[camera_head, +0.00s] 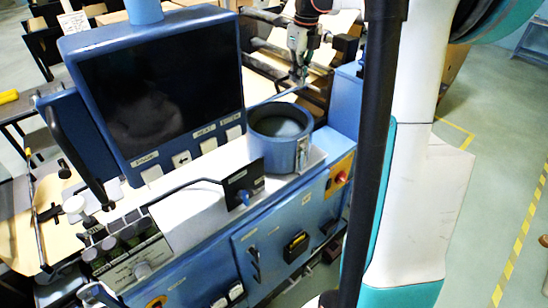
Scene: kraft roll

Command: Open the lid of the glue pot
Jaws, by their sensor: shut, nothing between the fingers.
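The glue pot (276,148) is a blue round pot on the machine's light top, right of the dark screen. Its round top shows a blue rim around a recessed grey-green surface; I cannot tell whether this is the inside or a sunken lid. A small metal latch-like part is on its front right side. A thin light-blue bar (275,97) slants up behind the pot; I cannot tell whether it belongs to the lid. My gripper (298,82) is shut and empty, above and behind the pot near the bar's upper end. Its fingertips are small and hard to make out.
The large screen (165,80) stands left of the pot. A black box with a blue knob (243,186) sits in front of it. Rollers and brown paper lie behind. A dark post crosses the view on the right. Open floor (480,200) lies at far right.

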